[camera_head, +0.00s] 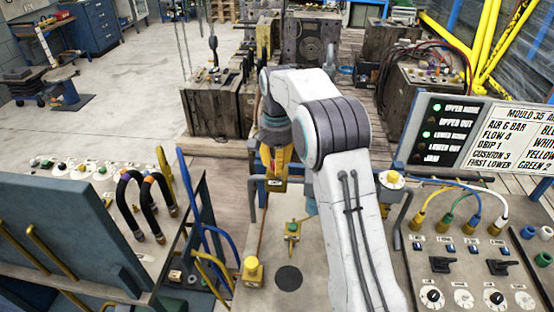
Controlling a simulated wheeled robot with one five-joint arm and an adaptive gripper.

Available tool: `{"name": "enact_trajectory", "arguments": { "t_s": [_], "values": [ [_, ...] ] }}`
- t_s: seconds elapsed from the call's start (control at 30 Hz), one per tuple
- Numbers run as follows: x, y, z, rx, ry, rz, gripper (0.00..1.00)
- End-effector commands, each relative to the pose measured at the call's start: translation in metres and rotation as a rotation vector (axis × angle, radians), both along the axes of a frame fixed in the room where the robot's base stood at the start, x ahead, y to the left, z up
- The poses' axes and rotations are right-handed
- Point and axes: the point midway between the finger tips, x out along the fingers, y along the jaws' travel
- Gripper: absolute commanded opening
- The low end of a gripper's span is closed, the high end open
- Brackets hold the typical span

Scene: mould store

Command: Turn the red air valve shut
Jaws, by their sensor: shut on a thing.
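My white arm rises from the bottom of the view, bends over and points down at the bench. My gripper (274,155) is at its lower end, at a yellow fitting (275,172) with a small pale label. The jaws are shut there on what seems to be the air valve, but the fingertips are too small and dark to separate from it. No red handle shows clearly; the gripper may hide it. I cannot tell which way the valve is turned.
A yellow fitting (253,272) and a small green-and-yellow one (292,232) stand on the bench nearby. A hose panel (450,260) with knobs is right, under a lamp board (445,130). A blue-grey panel (60,235) and hose rack stand left. Open floor lies beyond left.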

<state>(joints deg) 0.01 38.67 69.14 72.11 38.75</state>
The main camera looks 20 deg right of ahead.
Motion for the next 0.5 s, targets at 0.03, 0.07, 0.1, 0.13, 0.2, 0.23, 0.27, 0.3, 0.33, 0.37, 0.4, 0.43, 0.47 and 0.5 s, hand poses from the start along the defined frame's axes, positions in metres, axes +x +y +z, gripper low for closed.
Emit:
{"name": "enact_trajectory", "arguments": {
  "t_s": [0.03, 0.07, 0.1, 0.13, 0.2, 0.23, 0.27, 0.3, 0.33, 0.37, 0.4, 0.43, 0.47, 0.5],
  "values": [
    [-0.0018, 0.0000, -0.0015, 0.000, 0.009, -0.042, 0.00],
    [-0.0018, 0.0000, -0.0016, 0.000, 0.009, -0.070, 0.00],
    [-0.0019, 0.0001, -0.0017, -0.001, 0.010, -0.106, 0.00],
    [-0.0019, 0.0001, -0.0018, -0.001, 0.010, -0.132, 0.00],
    [-0.0020, 0.0001, -0.0020, 0.000, 0.011, -0.192, 0.00],
    [-0.0020, 0.0001, -0.0021, -0.001, 0.011, -0.215, 0.00],
    [-0.0020, 0.0001, -0.0022, -0.001, 0.010, -0.238, 0.00],
    [-0.0019, 0.0001, -0.0023, -0.001, 0.010, -0.268, 0.00],
    [-0.0019, 0.0001, -0.0024, -0.001, 0.010, -0.290, 0.00],
    [-0.0019, 0.0001, -0.0025, -0.001, 0.010, -0.311, 0.00],
    [-0.0018, 0.0000, -0.0026, -0.001, 0.010, -0.337, 0.00],
    [-0.0018, 0.0000, -0.0027, -0.001, 0.010, -0.355, 0.00],
    [-0.0018, 0.0000, -0.0028, -0.001, 0.010, -0.373, 0.00],
    [-0.0019, 0.0001, -0.0029, -0.001, 0.010, -0.393, 0.00]
  ]
}}
